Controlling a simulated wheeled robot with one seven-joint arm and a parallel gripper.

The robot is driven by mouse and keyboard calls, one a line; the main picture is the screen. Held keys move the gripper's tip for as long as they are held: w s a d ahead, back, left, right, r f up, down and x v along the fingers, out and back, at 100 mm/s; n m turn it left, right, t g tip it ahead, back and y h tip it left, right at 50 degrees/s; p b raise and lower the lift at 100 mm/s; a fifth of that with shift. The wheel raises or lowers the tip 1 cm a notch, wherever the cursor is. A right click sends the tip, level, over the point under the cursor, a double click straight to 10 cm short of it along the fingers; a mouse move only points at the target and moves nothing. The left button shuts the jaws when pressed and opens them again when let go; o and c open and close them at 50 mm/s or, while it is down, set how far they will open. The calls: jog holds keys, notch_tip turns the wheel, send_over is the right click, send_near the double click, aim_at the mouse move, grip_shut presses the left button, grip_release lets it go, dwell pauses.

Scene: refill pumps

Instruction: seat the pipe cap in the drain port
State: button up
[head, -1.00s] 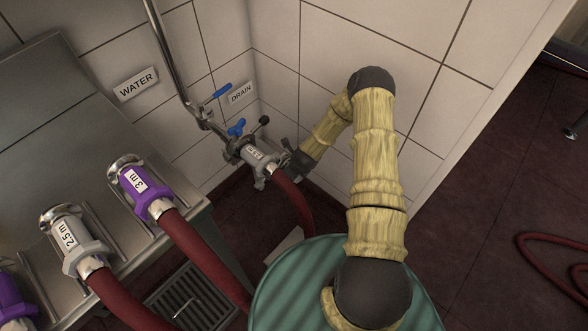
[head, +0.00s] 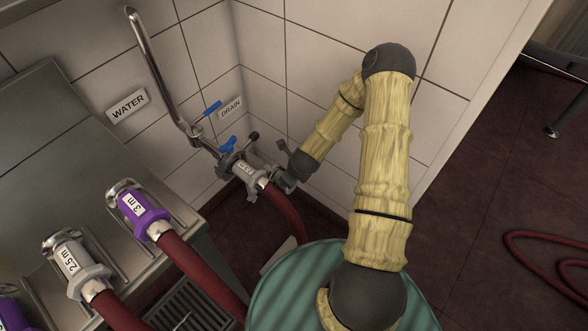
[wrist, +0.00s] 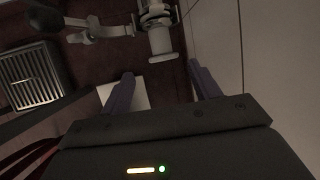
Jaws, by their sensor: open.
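My gripper (head: 287,174) is at the drain corner, just right of a grey labelled hose coupling (head: 245,172). In the wrist view my gripper (wrist: 162,82) has its two purple fingers apart, with nothing held between them. A grey pipe fitting with a flanged end (wrist: 161,56) shows beyond and between the fingertips, apart from them. I cannot tell whether that end is the drain port or a cap on it. The DRAIN sign (head: 230,107) is on the wall above the blue-handled valves (head: 228,145). I cannot pick out a separate pipe cap in either view.
A purple 3 m coupling (head: 137,212) and a grey 2.5 m coupling (head: 75,262) lie on the steel counter at left. Red hoses run from them. A green ribbed drum top (head: 285,290) is in front. A floor grate (wrist: 28,78) lies below; the tiled wall is close at right.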

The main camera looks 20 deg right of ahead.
jog(key=v, duration=0.4)
dwell(0.8)
jog(key=s+a+r+n+g, duration=0.1)
jog(key=s+r+n, duration=0.6)
jog(key=r+n, duration=0.7)
jog(key=s+a+r+n+g, duration=0.1)
jog(key=s+r+n, duration=0.7)
jog(key=r+n, duration=0.55)
notch_tip(320, 180, up, 23)
jog(key=n+p, duration=0.1)
jog(key=p, duration=2.4)
jog(key=shift+w+h, duration=0.2)
jog(key=shift+h, duration=0.2)
jog(key=shift+f, duration=0.1)
